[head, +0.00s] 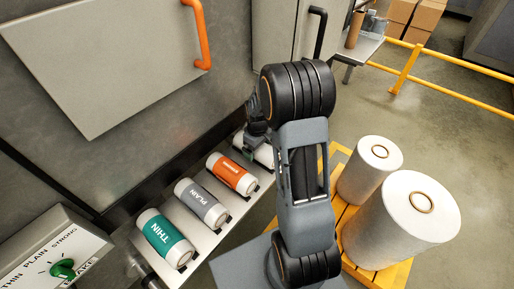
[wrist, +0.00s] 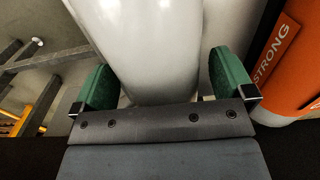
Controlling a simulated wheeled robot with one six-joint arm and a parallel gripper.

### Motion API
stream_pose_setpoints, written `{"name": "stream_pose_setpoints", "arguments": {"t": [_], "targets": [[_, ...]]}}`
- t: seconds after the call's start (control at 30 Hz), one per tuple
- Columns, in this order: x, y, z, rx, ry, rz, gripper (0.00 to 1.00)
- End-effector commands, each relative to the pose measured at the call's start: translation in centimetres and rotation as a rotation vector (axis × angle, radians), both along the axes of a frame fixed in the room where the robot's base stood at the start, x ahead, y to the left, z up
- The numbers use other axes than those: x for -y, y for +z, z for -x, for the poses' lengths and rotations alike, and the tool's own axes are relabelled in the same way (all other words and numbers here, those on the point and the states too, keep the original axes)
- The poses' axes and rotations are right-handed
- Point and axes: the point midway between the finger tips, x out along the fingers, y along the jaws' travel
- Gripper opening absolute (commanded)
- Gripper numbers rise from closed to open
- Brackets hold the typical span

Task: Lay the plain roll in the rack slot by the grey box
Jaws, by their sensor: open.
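A rack (head: 213,232) holds a row of rolls. The roll with the grey PLAIN label (head: 203,203) lies between the teal THIN roll (head: 166,239) and the orange STRONG roll (head: 232,173). A white roll (head: 264,154) lies at the far end, partly hidden by my arm; no label shows on it. My gripper (head: 250,150) is at this far roll. In the wrist view, my open green fingers (wrist: 158,82) stand on either side of a white roll (wrist: 150,45); I cannot tell whether they touch it. The STRONG roll (wrist: 285,65) is beside the right finger.
A grey box (head: 50,255) with a green knob and the words THIN, PLAIN, STRONG and BRAKE stands at the near left. A large grey machine panel (head: 110,60) rises behind the rack. Two big white rolls (head: 405,215) stand on a yellow pallet at the right, near my arm.

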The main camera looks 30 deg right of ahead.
Motion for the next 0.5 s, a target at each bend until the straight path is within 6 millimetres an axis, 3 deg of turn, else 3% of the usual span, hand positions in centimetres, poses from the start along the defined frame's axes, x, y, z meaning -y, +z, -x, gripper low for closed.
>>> {"name": "stream_pose_setpoints", "arguments": {"t": [0.5], "targets": [[0.0, 9.7, -0.1, 0.006, 0.0, 0.002, 1.0]]}}
